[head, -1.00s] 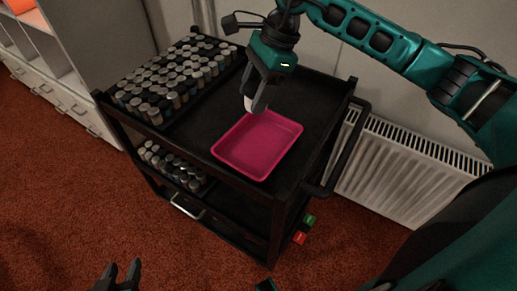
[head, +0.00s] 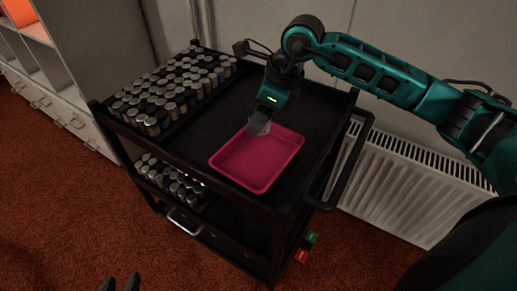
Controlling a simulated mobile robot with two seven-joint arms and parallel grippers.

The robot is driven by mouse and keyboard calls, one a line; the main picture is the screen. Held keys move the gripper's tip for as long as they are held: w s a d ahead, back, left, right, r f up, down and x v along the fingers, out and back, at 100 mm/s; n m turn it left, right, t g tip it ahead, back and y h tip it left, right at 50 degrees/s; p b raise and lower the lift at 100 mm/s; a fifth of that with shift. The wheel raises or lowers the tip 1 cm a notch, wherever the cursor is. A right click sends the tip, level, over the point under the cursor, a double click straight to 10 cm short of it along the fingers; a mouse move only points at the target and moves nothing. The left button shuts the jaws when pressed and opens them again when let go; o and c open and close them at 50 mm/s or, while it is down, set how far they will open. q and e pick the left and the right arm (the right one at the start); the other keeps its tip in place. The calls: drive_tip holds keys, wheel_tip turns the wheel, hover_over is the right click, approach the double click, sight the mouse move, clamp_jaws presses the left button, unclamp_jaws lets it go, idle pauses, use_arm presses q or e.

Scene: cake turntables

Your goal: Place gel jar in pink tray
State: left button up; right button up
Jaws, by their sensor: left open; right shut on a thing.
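The pink tray (head: 256,181) lies on the top shelf of the black cart and looks empty inside. My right gripper (head: 262,118) points down at the tray's far edge. It is shut on a small pale jar (head: 263,128), which is mostly hidden by the fingers. The jar appears over or just inside the far rim; I cannot tell whether it touches the tray. My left gripper (head: 121,284) is open and empty, low over the red floor at the bottom edge, with only its fingertips showing.
Several grey-lidded jars stand in rows on the left of the cart's top shelf (head: 204,130), and more jars (head: 172,183) are on the lower shelf. A white radiator (head: 415,180) is to the right. The top shelf right of the tray is clear.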

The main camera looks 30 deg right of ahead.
wheel_tip(320, 180, down, 5)
drive_tip(key=shift+f+b, duration=0.1)
drive_tip(key=shift+b, duration=0.2)
wheel_tip(320, 180, down, 4)
drive_tip(key=shift+f+b, duration=0.2)
drive_tip(key=shift+b, duration=0.15)
drive_tip(key=shift+f, duration=0.15)
drive_tip(key=shift+f, duration=0.1)
drive_tip(key=o, duration=1.3)
drive_tip(key=shift+o, duration=0.2)
